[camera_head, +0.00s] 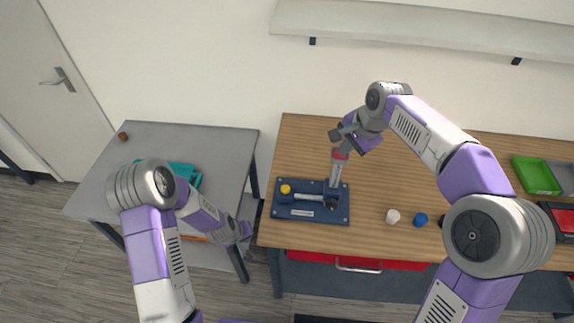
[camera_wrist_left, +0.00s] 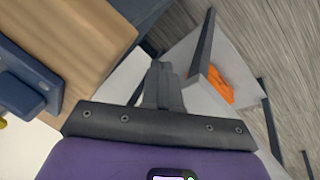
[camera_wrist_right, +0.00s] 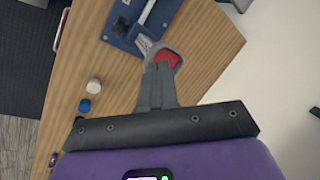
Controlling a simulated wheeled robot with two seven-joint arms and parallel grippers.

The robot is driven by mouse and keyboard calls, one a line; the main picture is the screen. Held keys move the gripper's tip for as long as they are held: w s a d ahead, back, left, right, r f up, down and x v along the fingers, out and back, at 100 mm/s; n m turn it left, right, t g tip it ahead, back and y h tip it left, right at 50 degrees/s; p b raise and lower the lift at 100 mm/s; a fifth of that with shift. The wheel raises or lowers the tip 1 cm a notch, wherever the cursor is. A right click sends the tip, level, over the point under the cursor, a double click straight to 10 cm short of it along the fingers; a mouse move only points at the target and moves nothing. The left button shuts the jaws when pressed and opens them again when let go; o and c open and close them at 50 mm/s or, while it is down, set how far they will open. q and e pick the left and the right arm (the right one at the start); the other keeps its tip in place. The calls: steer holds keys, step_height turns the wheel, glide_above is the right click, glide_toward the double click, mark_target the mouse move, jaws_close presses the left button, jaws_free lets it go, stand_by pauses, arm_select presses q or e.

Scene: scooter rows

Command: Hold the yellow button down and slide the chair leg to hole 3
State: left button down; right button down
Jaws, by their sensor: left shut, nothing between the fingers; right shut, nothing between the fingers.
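A blue base plate (camera_head: 318,213) lies on the wooden bench with a yellow button (camera_head: 285,189) at its left end. A horizontal silver tube (camera_head: 308,196), which looks like the chair leg, runs right from the button. A grey upright piece (camera_head: 335,172) with a red top (camera_head: 339,155) rises at the plate's right side. My right gripper (camera_head: 345,146) is shut, its tips close to the red top (camera_wrist_right: 168,58); I cannot tell whether they touch. My left gripper (camera_head: 246,229) is shut and empty, left of the bench edge. The plate's hole numbers are too small to read.
A white cap (camera_head: 393,216) and a blue cap (camera_head: 421,219) stand right of the plate. A green tray (camera_head: 535,175) and a red tray (camera_head: 562,218) lie at the far right. A grey table (camera_head: 210,140) stands left, across a gap, with a brown ball (camera_head: 123,136).

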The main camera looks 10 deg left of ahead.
arm_select(q)
steer(key=w+a+r+n+t, duration=0.1)
steer(key=w+a+r+n, duration=0.15)
steer(key=w+r, duration=0.5)
step_height(320, 180, up, 14)
steer(key=g, duration=0.2)
glide_above(287, 187)
steer(key=s+a, duration=0.1)
steer(key=shift+h, duration=0.4)
steer(key=shift+f, duration=2.9)
steer(key=shift+a+f, duration=0.1)
steer(key=shift+f, duration=0.2)
